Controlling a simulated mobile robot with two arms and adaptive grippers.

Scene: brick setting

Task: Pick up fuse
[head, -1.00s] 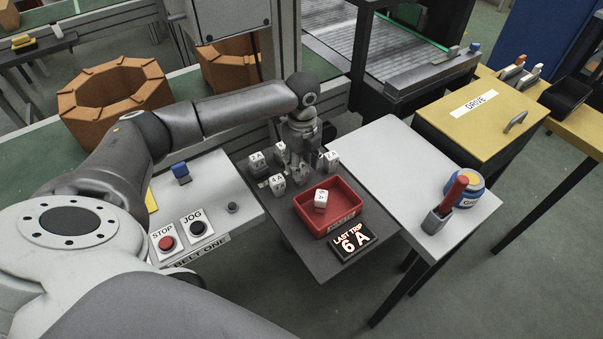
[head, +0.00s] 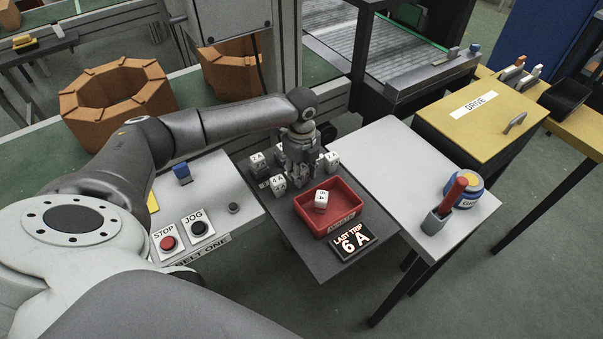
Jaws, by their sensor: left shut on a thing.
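Several white fuses with dark lettering stand on the dark grey shelf (head: 265,206). One fuse (head: 257,161) is at the back left, one (head: 278,183) at the front left, and one (head: 331,161) at the right. Another white fuse (head: 321,199) lies tilted in the red tray (head: 340,216). My left gripper (head: 300,178) points down among the standing fuses, behind the tray. It is shut on a fuse, which its fingers largely hide. My right gripper is out of view.
A black sign (head: 352,242) reading "LAST TRIP 6 A" lies before the tray. The panel with STOP and JOG buttons (head: 168,243) is at the left. A pale table (head: 385,160) at the right has a clear top except near a red-handled tool (head: 453,192).

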